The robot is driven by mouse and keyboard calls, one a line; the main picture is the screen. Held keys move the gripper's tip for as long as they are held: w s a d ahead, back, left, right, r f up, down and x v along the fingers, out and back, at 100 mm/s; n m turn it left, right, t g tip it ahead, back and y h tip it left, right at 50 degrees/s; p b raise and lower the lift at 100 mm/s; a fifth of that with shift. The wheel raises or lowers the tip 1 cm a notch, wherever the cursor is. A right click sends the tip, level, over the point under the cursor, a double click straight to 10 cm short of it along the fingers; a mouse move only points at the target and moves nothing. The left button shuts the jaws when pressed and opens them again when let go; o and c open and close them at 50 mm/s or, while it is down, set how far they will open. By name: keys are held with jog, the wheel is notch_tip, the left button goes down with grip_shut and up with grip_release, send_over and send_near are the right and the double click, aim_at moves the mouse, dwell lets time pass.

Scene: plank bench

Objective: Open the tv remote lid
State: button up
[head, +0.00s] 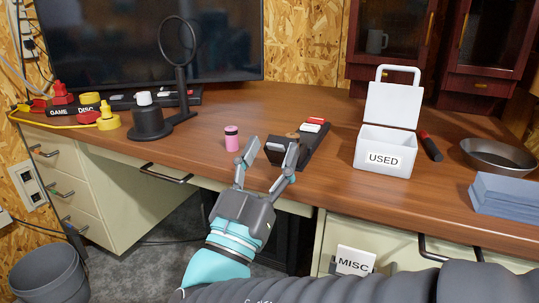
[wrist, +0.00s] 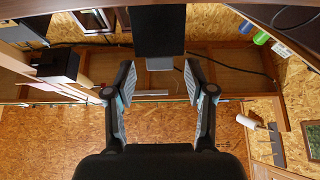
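The tv remote (head: 313,148) is a dark, thick block lying on the bench, with red and white buttons at its far end and a small brown round part on top. My gripper (head: 271,151) is open at the remote's near end, its two fingers apart. In the wrist view the remote's black underside or end (wrist: 160,30) shows ahead of my gripper (wrist: 159,78), with a small grey tab (wrist: 160,63) at its edge. Nothing is held between the fingers. I cannot make out the lid clearly; my fingers partly cover the near end.
A pink cylinder (head: 232,141) stands left of the remote. An open white box marked USED (head: 371,168) stands to the right, with a red-and-black tool (head: 430,147) and a metal bowl (head: 497,155) beyond. A black stand (head: 149,122) is at left. Bare bench lies between.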

jog(key=v, duration=0.7)
jog(key=shift+s, duration=0.2)
jog(key=shift+a+f, duration=0.1)
jog(key=shift+f, duration=0.05)
